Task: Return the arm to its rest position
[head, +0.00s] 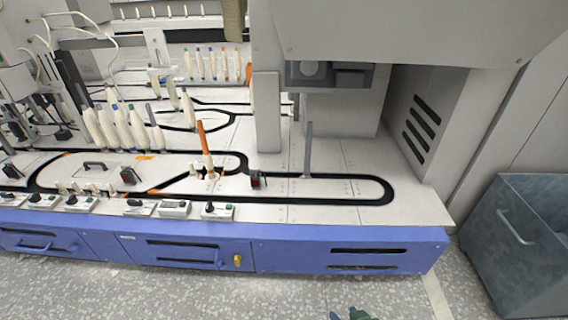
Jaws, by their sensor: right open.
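My right gripper (347,314) shows only at the bottom edge, right of centre, as dark tips with a bit of green. It is open, with nothing seen between its fingers, and it is over the floor in front of the blue cabinet, apart from the bench. The rest of the right arm is out of the picture. My left gripper is not in view.
A white bench top (330,215) with black track loops stands on a blue drawer base (345,258). An orange rod (203,140), a grey rod (308,150) and several white bobbins (122,128) stand on it. A grey bin (515,245) is at right. The speckled floor in front is clear.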

